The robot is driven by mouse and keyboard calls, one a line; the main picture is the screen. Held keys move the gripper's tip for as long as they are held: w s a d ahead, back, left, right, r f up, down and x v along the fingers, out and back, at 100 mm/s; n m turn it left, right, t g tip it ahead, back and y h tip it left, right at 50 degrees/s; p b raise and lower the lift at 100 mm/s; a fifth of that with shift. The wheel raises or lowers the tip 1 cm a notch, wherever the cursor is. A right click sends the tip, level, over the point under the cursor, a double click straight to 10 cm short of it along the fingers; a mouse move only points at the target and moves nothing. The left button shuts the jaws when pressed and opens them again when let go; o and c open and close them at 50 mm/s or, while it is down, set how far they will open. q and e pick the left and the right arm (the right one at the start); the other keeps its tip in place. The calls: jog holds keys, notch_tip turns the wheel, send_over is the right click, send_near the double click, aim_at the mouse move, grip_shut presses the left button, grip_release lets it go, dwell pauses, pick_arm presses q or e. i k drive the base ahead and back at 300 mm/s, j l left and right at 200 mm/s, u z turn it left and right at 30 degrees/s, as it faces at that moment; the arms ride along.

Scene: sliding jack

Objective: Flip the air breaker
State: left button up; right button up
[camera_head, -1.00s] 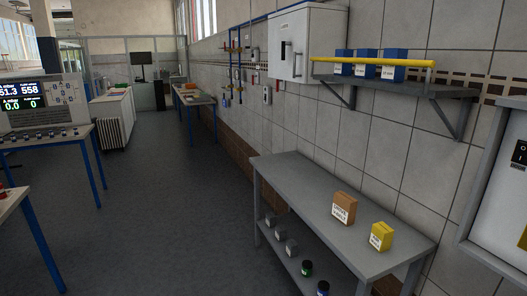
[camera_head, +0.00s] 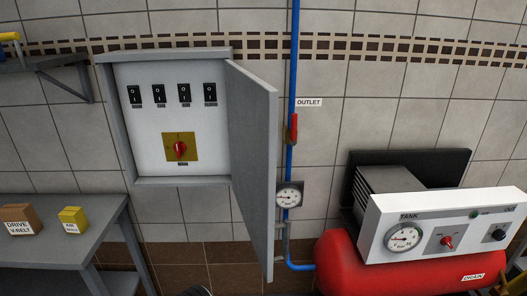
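A wall-mounted breaker box (camera_head: 215,154) stands with its grey door (camera_head: 254,150) swung open to the right. Inside, several black rocker breakers sit in a row: the leftmost (camera_head: 135,94), the second (camera_head: 159,94), the third (camera_head: 185,94) and the rightmost (camera_head: 210,93). The labels under them are too small to read, so I cannot tell which is the air breaker. Below them is a red rotary switch (camera_head: 180,149) on a yellow plate. Neither of my grippers is clearly in view.
A red compressor tank (camera_head: 345,262) with a white gauge panel (camera_head: 450,222) stands at the right. A blue pipe (camera_head: 293,60) with a red valve handle (camera_head: 293,128) and a gauge (camera_head: 289,196) runs beside the door. A grey table (camera_head: 90,210) with two boxes is at the left.

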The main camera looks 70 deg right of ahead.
aim_at(183, 93)
jog(key=k+z, duration=0.2)
jog(key=z, duration=0.25)
jog(key=k+l+z, duration=0.1)
jog(key=z, duration=0.3)
jog(key=i+l+z, duration=0.2)
jog(key=l, duration=0.2)
jog(key=i+l+z, duration=0.2)
jog(key=l, duration=0.2)
jog(key=i+l, duration=0.2)
jog(key=l, duration=0.2)
jog(key=i+l, duration=0.25)
jog(key=l, duration=0.2)
jog(key=j, duration=0.35)
jog(key=k, duration=0.05)
